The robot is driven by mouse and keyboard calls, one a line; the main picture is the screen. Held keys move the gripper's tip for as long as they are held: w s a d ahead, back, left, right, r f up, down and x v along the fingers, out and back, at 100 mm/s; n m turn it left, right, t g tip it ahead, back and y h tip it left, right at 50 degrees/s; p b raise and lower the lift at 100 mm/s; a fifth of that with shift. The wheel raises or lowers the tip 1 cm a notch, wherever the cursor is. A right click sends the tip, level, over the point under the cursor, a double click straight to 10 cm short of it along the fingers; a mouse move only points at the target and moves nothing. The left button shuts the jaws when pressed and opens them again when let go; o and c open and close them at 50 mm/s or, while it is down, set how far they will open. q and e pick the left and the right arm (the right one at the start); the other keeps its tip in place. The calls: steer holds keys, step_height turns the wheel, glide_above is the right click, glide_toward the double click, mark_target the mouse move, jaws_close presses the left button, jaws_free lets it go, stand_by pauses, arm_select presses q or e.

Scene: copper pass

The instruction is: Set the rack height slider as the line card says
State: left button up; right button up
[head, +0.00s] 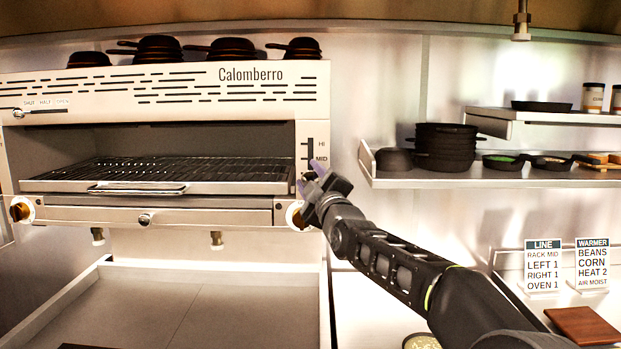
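The rack height slider's dark slot (311,148) runs upright on the right front of the Calomberro grill, with HI and MID labels beside it. My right gripper (310,177) is at the slot's lower end, just below the MID label. Its two purple fingertips show apart. The slider's knob and the lower end of the scale are not clear behind the gripper, so I cannot tell the setting or whether I touch the knob. The line card (543,267) at the lower right reads RACK MID, LEFT 1, RIGHT 1, OVEN 1. My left gripper is not in view.
A wall shelf (470,180) with dark pans is to the right. A warmer card (592,265) stands beside the line card.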

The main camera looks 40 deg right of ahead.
jaws_close()
stand_by(1.0)
